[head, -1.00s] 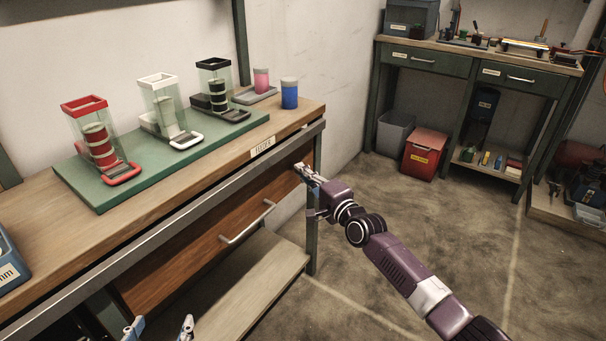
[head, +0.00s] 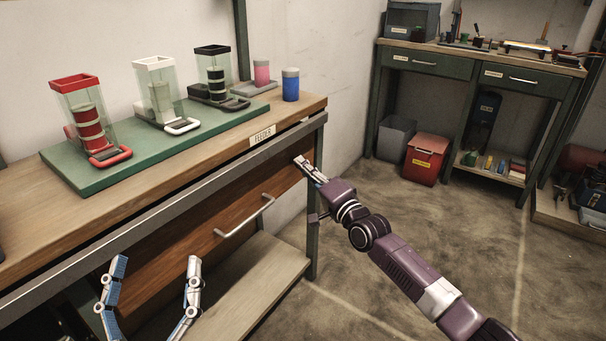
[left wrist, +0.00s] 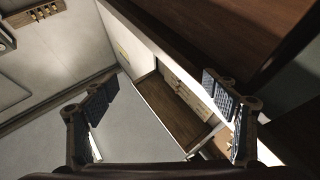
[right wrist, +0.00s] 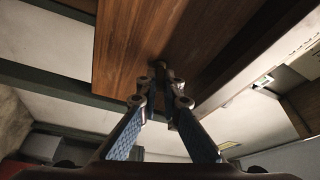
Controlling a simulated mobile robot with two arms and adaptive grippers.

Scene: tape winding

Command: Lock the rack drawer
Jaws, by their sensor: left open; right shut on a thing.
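The rack drawer (head: 207,246) has a brown wooden front with a metal bar handle (head: 245,216), under the workbench top. It looks pushed in. My right gripper (head: 303,163) is at the upper right end of the drawer front, its fingers close together. In the right wrist view, my right gripper (right wrist: 162,88) is shut on a small dark lock knob (right wrist: 158,67) at the wooden front. The fingers partly hide the knob, so its turn cannot be told. My left gripper (head: 155,262) is open and empty, left of the handle and apart from it.
A bench top (head: 205,168) labelled FEEDER carries a green board (head: 75,180) with red, white and black holders, plus a blue cup (head: 290,85). A lower wooden shelf (head: 265,265) lies below the drawer. Open floor (head: 430,210) is at the right.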

